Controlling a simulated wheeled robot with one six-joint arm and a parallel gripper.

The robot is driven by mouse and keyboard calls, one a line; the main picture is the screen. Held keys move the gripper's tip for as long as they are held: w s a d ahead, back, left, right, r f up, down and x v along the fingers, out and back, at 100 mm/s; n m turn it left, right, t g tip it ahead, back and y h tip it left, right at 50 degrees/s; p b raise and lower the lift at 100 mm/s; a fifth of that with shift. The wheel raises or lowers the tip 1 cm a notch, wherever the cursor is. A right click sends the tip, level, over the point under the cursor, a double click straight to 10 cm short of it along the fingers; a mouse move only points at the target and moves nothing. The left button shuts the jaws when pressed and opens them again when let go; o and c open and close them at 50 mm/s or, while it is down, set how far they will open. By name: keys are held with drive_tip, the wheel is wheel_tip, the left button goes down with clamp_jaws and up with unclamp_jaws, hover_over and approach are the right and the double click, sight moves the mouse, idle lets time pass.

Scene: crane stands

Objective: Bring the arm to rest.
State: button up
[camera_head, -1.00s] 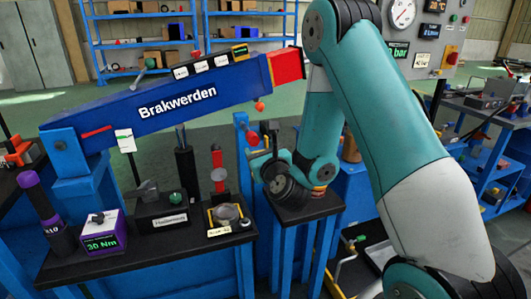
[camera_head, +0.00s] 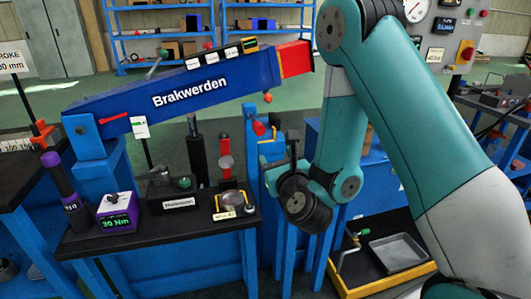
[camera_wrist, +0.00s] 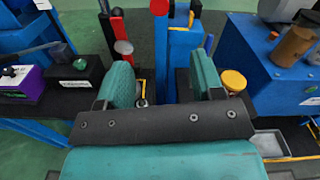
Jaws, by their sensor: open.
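My gripper (camera_wrist: 162,80) shows in the wrist view with its two teal fingers spread wide apart. Nothing is held between them; a blue post and part of a dark bench top show in the gap beyond. In the head view my teal and grey arm comes in from the right, bends at the top and hangs down. Its dark wrist is right of the front bench, and the fingers are mostly hidden there.
A blue crane beam marked Brakwerden (camera_head: 190,93) with a red tip reaches close to my arm. The black bench top (camera_head: 150,232) holds a purple 30 Nm box (camera_head: 118,215) and a dial gauge (camera_head: 232,200). A grey tray (camera_head: 398,252) lies low at right.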

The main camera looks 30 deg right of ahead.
drive_tip(key=s+a+r+n+g+y, duration=0.2)
drive_tip(key=a+r+n+g+y, duration=0.2)
drive_tip(key=a+n+y, duration=0.95)
drive_tip(key=s+a+r+n+g+h, duration=0.1)
drive_tip(key=s+a+n+g, duration=0.2)
drive_tip(key=n, duration=0.4)
drive_tip(key=s+a+r+n+g+h, duration=0.1)
drive_tip(key=s+n+g, duration=0.35)
drive_tip(key=n, duration=0.35)
drive_tip(key=s+d+r+n+g+h, duration=0.1)
drive_tip(key=s+d+n+g+h, duration=0.15)
drive_tip(key=s+n, duration=0.5)
drive_tip(key=s+d+r+n+g+h, duration=0.15)
drive_tip(key=s+n+g, duration=0.25)
drive_tip(key=s+n, duration=0.4)
wheel_tip(320, 180, up, 14)
drive_tip(key=s+d+m+p, duration=0.1)
drive_tip(key=p, duration=1.4)
drive_tip(key=shift+r, duration=0.2)
drive_tip(key=shift+o, duration=0.2)
